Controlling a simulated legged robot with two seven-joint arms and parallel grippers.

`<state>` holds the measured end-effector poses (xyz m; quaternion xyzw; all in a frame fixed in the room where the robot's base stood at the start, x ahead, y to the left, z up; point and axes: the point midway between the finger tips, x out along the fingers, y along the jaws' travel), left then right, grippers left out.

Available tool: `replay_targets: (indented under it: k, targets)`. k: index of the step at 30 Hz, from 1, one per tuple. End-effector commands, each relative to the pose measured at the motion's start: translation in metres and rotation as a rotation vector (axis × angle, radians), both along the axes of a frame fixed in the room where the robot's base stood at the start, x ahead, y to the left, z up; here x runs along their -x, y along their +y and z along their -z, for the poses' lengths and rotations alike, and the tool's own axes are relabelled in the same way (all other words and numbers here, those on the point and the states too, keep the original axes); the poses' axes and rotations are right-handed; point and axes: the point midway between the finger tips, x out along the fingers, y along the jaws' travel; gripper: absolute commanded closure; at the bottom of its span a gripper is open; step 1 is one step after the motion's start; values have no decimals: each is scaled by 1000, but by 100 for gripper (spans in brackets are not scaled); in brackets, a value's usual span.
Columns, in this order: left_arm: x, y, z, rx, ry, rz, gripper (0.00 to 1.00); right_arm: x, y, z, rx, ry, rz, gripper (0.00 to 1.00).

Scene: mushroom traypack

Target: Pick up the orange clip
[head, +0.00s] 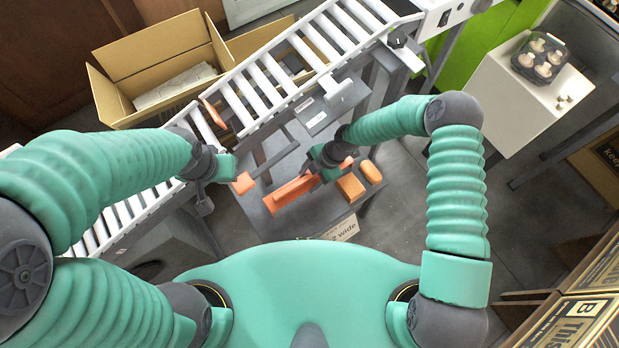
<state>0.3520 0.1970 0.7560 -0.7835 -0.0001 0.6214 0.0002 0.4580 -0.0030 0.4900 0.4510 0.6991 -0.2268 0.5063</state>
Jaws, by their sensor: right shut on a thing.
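A long orange piece, which looks like the orange clip (290,193), is at the grey work surface below the conveyor. My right gripper (327,172) is shut on it near its right end. A short orange bit (346,162) shows on the far side of that gripper and may be part of the same piece. I cannot tell whether the clip touches the surface. My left gripper (222,167) is at the left edge of the surface, beside a small orange block (244,184). Its fingers are too unclear to tell open from shut.
A brown-orange block (350,187) and a rounded orange piece (371,172) lie right of my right gripper. A roller conveyor (262,92) runs behind the grey surface (312,208). An open cardboard box (155,58) is at back left. A mushroom tray (540,57) stands on a white stand (500,105).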

Motion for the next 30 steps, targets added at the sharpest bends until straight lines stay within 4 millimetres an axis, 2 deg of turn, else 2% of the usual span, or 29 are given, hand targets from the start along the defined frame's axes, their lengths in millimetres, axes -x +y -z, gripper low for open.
replay_targets:
  k: [1,6,14,15,16,23,30]
  targets:
    - [0,0,0,0,0,0,100,0,0,0,0,0,0,68]
    - [0,0,0,0,0,0,100,0,0,0,0,0,0,88]
    - [0,0,-1,0,0,0,100,0,0,-2,0,0,0,88]
    - [0,0,-2,0,0,0,100,0,0,-4,-1,-1,0,96]
    - [0,0,-2,0,0,0,100,0,0,-6,-1,-1,0,96]
    - [0,0,-12,0,0,0,100,0,0,-37,0,-2,-1,96]
    - [0,0,-23,0,0,0,100,50,-17,-43,1,4,-1,96]
